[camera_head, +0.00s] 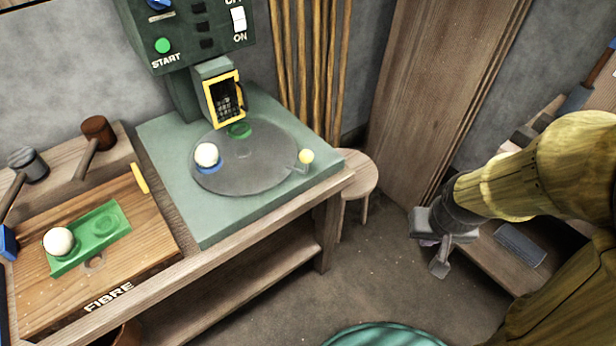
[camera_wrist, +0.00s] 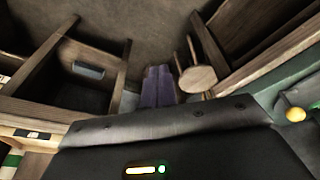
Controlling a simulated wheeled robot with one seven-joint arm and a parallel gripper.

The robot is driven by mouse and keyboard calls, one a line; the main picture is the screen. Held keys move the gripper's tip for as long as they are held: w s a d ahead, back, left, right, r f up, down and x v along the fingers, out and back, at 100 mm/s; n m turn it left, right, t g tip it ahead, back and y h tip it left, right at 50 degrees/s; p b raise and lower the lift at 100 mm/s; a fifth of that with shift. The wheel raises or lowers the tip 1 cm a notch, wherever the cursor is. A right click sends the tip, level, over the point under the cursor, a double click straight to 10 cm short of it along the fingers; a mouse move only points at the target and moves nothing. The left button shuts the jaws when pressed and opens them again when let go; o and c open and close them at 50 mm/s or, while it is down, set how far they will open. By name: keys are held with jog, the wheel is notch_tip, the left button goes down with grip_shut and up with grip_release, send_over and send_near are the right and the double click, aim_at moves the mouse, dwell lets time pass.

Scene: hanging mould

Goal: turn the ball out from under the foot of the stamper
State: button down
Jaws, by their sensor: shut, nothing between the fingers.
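The stamper is a dark green machine (camera_head: 187,40) with a grey-green head and a yellow-framed opening (camera_head: 222,99) low on its front. Below it lies a round grey turntable (camera_head: 255,172). A cream ball (camera_head: 206,154) sits in a blue seat at the turntable's left side, beside the head rather than directly beneath it. A green seat (camera_head: 239,130) lies just below the head and looks empty. A yellow knob (camera_head: 306,156) stands at the turntable's right rim; it also shows in the wrist view (camera_wrist: 295,114). My gripper (camera_head: 438,264) is shut and empty, well right of the table, above the floor.
Another cream ball (camera_head: 58,241) rests in a green tray (camera_head: 112,217) on the board marked FIBRE. A wooden stool (camera_head: 357,173) stands right of the stamper's table. A low wooden bench (camera_head: 500,262) is behind my gripper. Floor between table and gripper is open.

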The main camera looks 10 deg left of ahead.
jog(key=w+a+f+n+t+y+p, duration=0.1)
jog(key=w+a+f+n+t+p, duration=0.1)
jog(key=w+n, duration=0.45)
jog(key=w+a+f+n+t+y+p, duration=0.1)
jog(key=w+a+f+n+y+p, duration=0.15)
jog(key=w+n, duration=0.45)
jog(key=w+a+f+n+y+p, duration=0.25)
jog(key=a+n+y, duration=0.25)
jog(key=a+n, duration=0.3)
jog(key=s+a+n+y+p, duration=0.3)
jog(key=s+a+n+y, duration=0.2)
jog(key=y, duration=0.5)
jog(key=a+n, duration=0.2)
jog(key=a, duration=0.1)
jog(key=shift+s+r, duration=0.25)
jog(key=shift+s, duration=0.15)
jog(key=shift+a, duration=0.1)
